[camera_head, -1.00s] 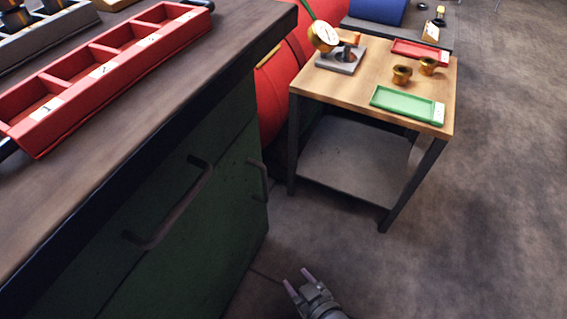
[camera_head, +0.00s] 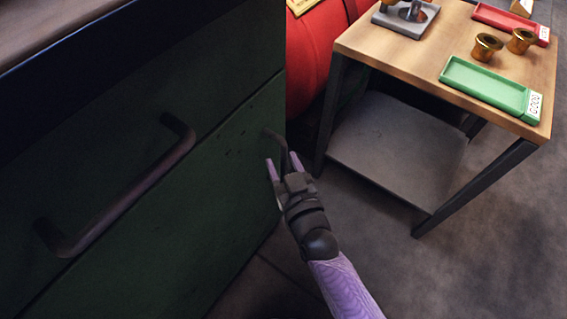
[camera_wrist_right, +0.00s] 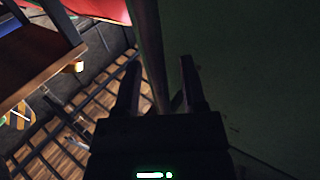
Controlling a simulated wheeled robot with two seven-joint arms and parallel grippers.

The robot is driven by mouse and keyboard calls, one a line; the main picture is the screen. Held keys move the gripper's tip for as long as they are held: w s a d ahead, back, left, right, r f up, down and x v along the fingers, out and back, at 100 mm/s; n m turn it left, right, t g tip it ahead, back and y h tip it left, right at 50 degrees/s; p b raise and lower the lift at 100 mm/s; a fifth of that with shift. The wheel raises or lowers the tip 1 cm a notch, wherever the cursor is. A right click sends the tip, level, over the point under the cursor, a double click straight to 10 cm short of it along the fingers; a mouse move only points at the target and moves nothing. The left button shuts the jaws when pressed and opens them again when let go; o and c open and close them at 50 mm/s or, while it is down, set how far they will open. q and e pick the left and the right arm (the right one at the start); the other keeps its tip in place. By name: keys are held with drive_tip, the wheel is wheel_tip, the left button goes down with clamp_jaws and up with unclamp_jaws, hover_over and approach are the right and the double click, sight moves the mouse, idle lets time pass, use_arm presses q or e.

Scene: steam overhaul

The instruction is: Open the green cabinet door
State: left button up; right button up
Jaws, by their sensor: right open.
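The dark green cabinet door (camera_head: 200,205) is closed, flush with the cabinet front. Its dark bar handle (camera_head: 278,140) sits near its upper right edge. My right gripper (camera_head: 282,159) is at this handle with its fingers apart. In the right wrist view the handle bar (camera_wrist_right: 150,45) runs between the two open fingers of my right gripper (camera_wrist_right: 160,70). I cannot tell whether either finger touches it. The lower part of the handle is hidden by the gripper in the head view. My left gripper is not in view.
A longer bar handle (camera_head: 120,190) is on the green front to the left. A dark worktop (camera_head: 60,30) overhangs the cabinet. A wooden table (camera_head: 400,50) with a green tray (camera_head: 485,85), a red tray (camera_head: 505,20) and brass parts stands right. Floor lies open between.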

drive_tip(key=shift+w, duration=0.15)
clamp_jaws()
idle(1.4)
